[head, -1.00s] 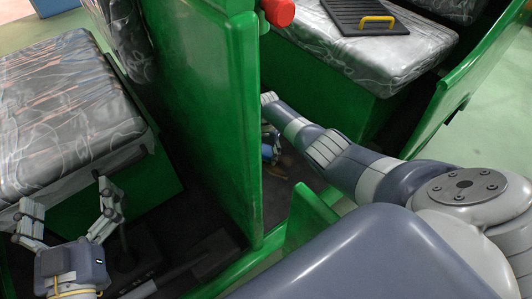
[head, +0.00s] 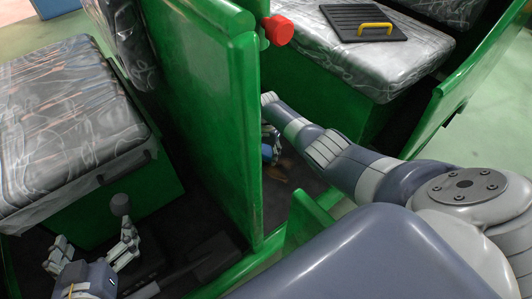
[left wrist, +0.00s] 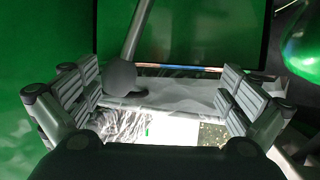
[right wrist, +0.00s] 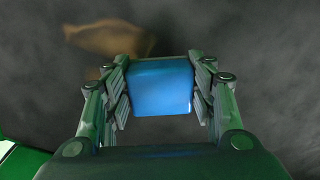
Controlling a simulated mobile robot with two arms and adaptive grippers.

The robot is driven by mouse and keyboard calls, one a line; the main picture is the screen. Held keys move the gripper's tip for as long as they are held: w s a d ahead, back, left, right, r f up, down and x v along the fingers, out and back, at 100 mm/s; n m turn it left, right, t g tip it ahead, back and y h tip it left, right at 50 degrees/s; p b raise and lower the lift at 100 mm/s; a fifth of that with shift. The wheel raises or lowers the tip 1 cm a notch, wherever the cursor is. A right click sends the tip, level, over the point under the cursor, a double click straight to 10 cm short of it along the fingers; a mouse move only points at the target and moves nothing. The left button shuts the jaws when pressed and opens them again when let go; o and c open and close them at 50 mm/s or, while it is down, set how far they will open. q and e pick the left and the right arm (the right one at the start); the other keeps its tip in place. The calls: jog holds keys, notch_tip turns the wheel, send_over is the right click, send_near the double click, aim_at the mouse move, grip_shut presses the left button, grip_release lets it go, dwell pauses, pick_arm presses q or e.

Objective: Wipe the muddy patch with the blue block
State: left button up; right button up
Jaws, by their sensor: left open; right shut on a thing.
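The blue block (right wrist: 160,86) is held between the fingers of my right gripper (right wrist: 160,82), over a dark grey floor in the right wrist view. In the head view the block (head: 267,152) shows partly past the green panel's edge. The muddy patch (right wrist: 108,38) is a brown smear on the floor, up and left of the block in the right wrist view; I cannot tell whether the block touches the floor. A bit of brown (head: 276,173) shows beside the block in the head view. My left gripper (head: 95,246) is open and empty at lower left.
A tall green panel (head: 215,110) divides the two footwells. A lever with a round grey knob (head: 120,204) stands close to my left gripper. Patterned seats (head: 65,120) lie left and upper right. A black board with a yellow handle (head: 362,22) lies on the right seat.

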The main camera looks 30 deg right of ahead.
jog(key=shift+r+p, duration=0.6)
jog(key=shift+r, duration=0.05)
jog(key=shift+r+p, duration=0.6)
pick_arm(q)
jog(key=s+a+f+g+y, duration=0.1)
jog(key=s+a+f+g, duration=0.1)
jog(key=s+f+g, duration=0.3)
jog(key=s+a+f+g+y+p, duration=0.1)
jog(key=s+a+f+g, duration=0.2)
jog(key=s, duration=0.8)
jog(key=shift+a+f+n+g+y, duration=0.35)
jog(key=shift+f+g, duration=0.55)
jog(key=shift+f, duration=0.2)
pick_arm(e)
jog(key=shift+r, duration=0.7)
pick_arm(q)
jog(key=shift+p, duration=0.3)
pick_arm(e)
notch_tip(320, 180, up, 2)
jog(key=shift+p, duration=1.05)
jog(key=shift+r, duration=0.2)
pick_arm(q)
jog(key=shift+p+x, duration=0.55)
jog(key=shift+x, duration=1.6)
pick_arm(e)
jog(key=shift+r, duration=0.3)
pick_arm(q)
jog(key=shift+w+d+r, duration=0.1)
jog(key=shift+d, duration=0.1)
